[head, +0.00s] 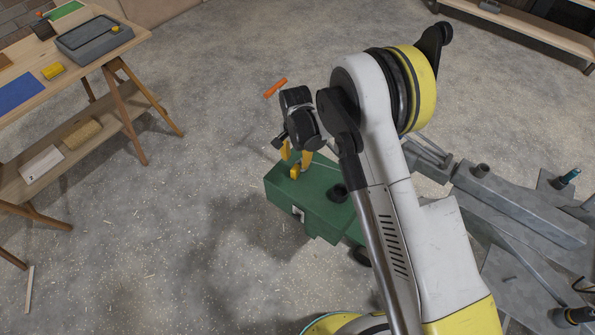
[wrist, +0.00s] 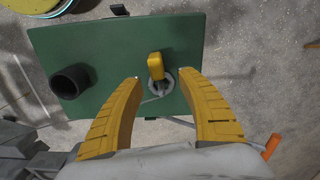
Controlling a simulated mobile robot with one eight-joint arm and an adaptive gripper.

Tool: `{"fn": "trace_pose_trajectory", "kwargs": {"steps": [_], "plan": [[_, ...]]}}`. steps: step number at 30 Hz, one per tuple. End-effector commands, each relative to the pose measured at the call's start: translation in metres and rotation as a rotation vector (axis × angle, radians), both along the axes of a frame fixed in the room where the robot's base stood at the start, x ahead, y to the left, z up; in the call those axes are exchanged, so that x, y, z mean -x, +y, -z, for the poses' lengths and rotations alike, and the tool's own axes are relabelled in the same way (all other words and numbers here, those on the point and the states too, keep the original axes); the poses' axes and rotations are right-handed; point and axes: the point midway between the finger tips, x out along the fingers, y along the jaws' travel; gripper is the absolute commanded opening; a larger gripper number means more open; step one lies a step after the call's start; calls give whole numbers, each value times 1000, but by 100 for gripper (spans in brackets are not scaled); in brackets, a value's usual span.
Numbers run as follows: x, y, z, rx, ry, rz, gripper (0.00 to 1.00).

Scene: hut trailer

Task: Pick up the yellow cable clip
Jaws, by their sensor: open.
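The yellow cable clip (wrist: 155,65) lies on top of a green box (wrist: 107,45), beside a small grey ring-shaped piece (wrist: 161,84) that it partly overlaps. In the head view, a small yellow piece (head: 294,173) that looks like the clip is on the green box, just below my fingers. My gripper (wrist: 158,77) is open, with one yellow finger on each side and the clip showing between and slightly beyond the fingertips. My gripper (head: 296,160) points down over the box in the head view. Nothing is held. The exact height of the fingertips above the box is hard to tell.
A dark round cup-like piece (wrist: 70,81) stands on the box to the left. An orange piece (wrist: 271,146) shows at the lower right. A wooden workbench with a grey tray (head: 88,46) and a yellow block (head: 53,71) stands at left. Grey metal parts (head: 520,215) lie at right.

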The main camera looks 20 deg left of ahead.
Motion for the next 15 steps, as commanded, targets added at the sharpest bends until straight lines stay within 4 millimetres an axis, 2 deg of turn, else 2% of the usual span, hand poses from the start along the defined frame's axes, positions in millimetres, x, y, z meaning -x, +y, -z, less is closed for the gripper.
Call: {"fn": "trace_pose_trajectory", "kwargs": {"steps": [1,6,14,15], "plan": [[-1,-2,11,0,0,1,45],[-2,-4,38,0,0,1,45],[-1,-4,40,0,0,0,45],[-1,-4,40,0,0,0,38]]}}
